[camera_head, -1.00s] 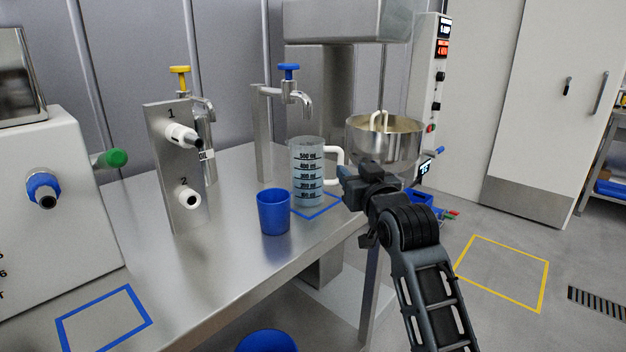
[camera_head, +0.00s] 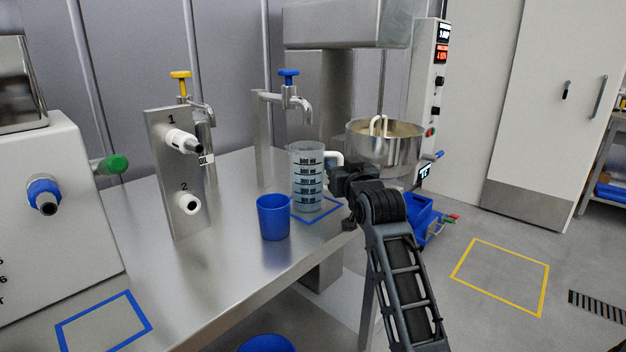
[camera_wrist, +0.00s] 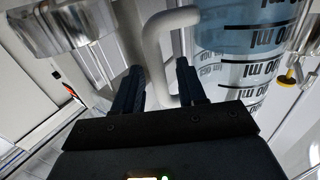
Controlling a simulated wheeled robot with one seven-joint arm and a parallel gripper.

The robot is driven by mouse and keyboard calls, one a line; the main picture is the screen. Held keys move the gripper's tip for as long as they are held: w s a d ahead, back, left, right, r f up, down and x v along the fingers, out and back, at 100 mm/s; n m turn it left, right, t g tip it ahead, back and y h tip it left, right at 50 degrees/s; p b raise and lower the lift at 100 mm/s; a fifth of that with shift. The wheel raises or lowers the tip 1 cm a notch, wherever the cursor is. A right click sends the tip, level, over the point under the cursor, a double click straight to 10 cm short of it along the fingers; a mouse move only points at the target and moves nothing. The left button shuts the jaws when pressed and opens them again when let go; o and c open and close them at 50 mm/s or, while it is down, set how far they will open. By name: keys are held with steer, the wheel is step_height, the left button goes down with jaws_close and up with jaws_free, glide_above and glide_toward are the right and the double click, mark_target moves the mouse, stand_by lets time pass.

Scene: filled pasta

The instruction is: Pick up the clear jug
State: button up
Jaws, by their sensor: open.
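The clear jug (camera_head: 308,180) stands upright on the steel table inside a blue outline, with dark level marks and what looks like water in it. Its white handle (camera_head: 334,158) faces right, toward my gripper (camera_head: 337,172). In the wrist view the jug (camera_wrist: 245,45) is at the upper right and its pale handle (camera_wrist: 158,55) curves down between my two dark fingers (camera_wrist: 160,85). The fingers are apart, one on each side of the handle's lower part; I cannot tell whether either touches it. In the head view my wrist hides part of the handle.
A blue cup (camera_head: 273,217) stands just left of the jug. A tap with a blue knob (camera_head: 289,77) is behind and above the jug. A steel mixer bowl (camera_head: 383,146) is behind my gripper. The steel table's (camera_head: 225,290) front left surface is clear.

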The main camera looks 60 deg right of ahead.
jaws_close()
steer(key=shift+r, duration=0.1)
stand_by(0.6)
